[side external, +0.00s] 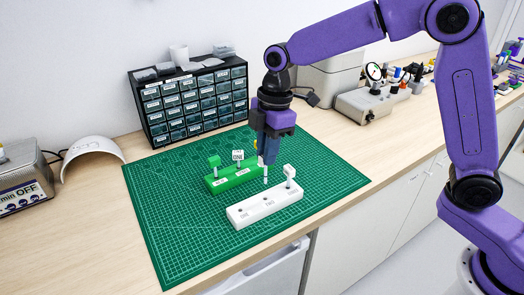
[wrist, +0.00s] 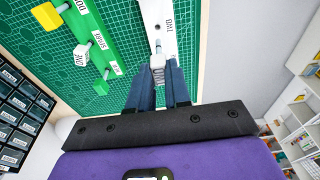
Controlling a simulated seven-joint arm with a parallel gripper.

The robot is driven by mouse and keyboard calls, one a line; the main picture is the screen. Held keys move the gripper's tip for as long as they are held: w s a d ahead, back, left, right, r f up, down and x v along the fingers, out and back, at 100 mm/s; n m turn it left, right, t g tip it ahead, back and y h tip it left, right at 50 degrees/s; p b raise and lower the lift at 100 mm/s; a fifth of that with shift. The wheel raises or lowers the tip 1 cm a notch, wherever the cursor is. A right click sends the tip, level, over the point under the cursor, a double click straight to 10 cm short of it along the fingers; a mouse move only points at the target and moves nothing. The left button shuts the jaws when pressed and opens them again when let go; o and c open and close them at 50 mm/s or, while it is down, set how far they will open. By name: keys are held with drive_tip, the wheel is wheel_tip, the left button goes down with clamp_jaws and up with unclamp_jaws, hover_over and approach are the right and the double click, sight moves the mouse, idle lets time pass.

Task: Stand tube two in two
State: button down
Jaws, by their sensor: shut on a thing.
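My gripper (side external: 264,161) is shut on a slim tube with a pale cap (wrist: 157,62). The tube's clear stem (side external: 265,174) hangs roughly upright below the fingers. Its lower end appears a little above the middle of the white rack (side external: 247,216); I cannot tell whether it touches. The white rack also shows in the wrist view (wrist: 158,14), with its TWO label beyond the held tube. In the side view ONE and TWO are printed on its front, and a white-capped tube (side external: 290,171) stands at its right end. The held cap's marking is unreadable.
A green rack (side external: 231,179) lies behind the white one, holding a green-capped tube (side external: 214,161) and a tube marked ONE (side external: 238,155). A drawer cabinet (side external: 190,98) stands behind. The green mat (side external: 165,235) is clear in front-left.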

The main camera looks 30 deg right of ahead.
sight(266, 182)
drive_tip(key=shift+f, duration=0.1)
drive_tip(key=shift+f, duration=2.15)
drive_tip(key=shift+f, duration=1.4)
drive_tip(key=c, duration=1)
unclamp_jaws()
drive_tip(key=shift+r, duration=0.15)
wheel_tip(266, 182, up, 17)
drive_tip(key=d, duration=0.2)
drive_tip(key=shift+d, duration=0.2)
